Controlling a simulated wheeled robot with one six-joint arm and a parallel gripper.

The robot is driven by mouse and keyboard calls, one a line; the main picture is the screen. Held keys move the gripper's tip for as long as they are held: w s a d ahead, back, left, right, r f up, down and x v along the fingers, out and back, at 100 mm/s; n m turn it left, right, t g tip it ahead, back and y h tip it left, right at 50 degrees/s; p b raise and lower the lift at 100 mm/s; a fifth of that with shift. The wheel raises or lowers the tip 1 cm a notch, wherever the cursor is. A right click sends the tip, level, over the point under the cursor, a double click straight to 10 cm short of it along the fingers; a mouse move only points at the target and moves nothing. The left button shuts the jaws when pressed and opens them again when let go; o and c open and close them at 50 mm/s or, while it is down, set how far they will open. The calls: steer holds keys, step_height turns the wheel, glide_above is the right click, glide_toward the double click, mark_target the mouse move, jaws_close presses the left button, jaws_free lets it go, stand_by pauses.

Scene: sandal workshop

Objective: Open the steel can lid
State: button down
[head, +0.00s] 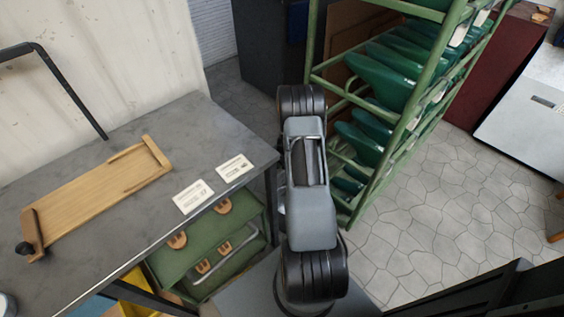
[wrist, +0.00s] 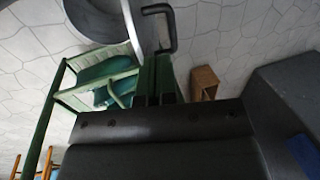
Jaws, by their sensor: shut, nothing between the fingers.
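No steel can or can lid can be made out for certain in either view. A small round pale object (head: 6,304) is cut off by the left edge of the head view, on the grey workbench (head: 110,215); I cannot tell what it is. My gripper (wrist: 157,90) shows in the wrist view, shut and empty, with its dark body filling the lower part. It touches nothing that I can see. In the head view my arm is folded in the middle and hides its own end.
A wooden board (head: 95,205) with raised ends and two white cards (head: 194,197) lie on the workbench. A green crate (head: 215,245) sits below it. A green rack (head: 400,130) of green items stands right of my arm. Stone floor (head: 470,215) lies free at right.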

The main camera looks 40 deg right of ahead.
steer(key=shift+b+x, duration=0.55)
steer(key=shift+x, duration=1.85)
steer(key=shift+d, duration=0.1)
